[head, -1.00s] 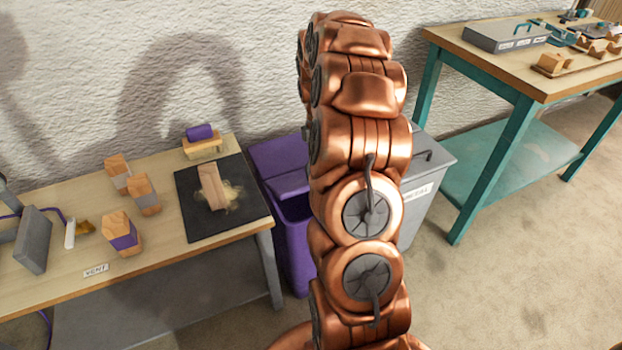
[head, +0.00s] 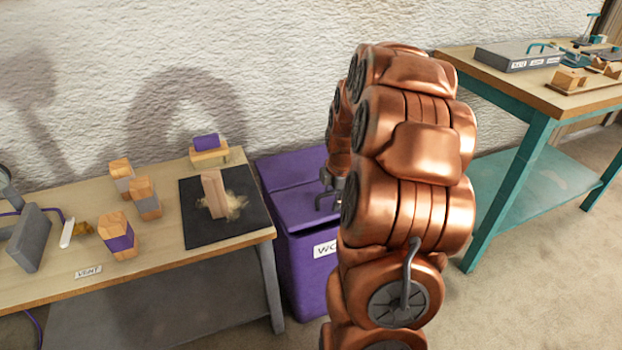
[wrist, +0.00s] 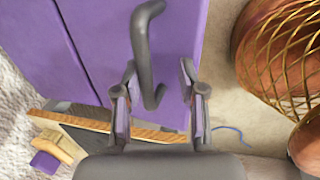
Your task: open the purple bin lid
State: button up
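The purple bin (head: 300,275) stands on the floor right of the left table, with a white label partly hidden by my arm. Its purple lid (head: 288,203) lies flat and looks closed; it fills much of the wrist view (wrist: 90,25). A dark grey bar handle (wrist: 143,45) on the lid reaches down between my fingers in the wrist view. My gripper (wrist: 158,100) is open, with a finger on each side of the handle and gaps showing. In the head view my gripper (head: 332,190) is small and partly hidden by my copper arm, over the lid's right part.
The left table (head: 150,262) beside the bin holds a black mat (head: 245,212) with a wooden piece, and several blocks. A teal-legged workbench (head: 520,90) with a grey box (head: 520,56) stands at right. Floor (head: 530,285) in front of the workbench is clear.

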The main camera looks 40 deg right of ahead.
jog(key=s+a+r+m+p, duration=0.1)
jog(key=a+r+p, duration=0.2)
jog(key=a+r, duration=0.2)
jog(key=s+a+r+m+p, duration=0.1)
jog(key=a+r+p, duration=0.2)
jog(key=r, duration=0.6)
jog(key=shift+s+a+r+m+g+y, duration=0.25)
jog(key=shift+a+m+g+y, duration=0.05)
jog(key=shift+a, duration=0.7)
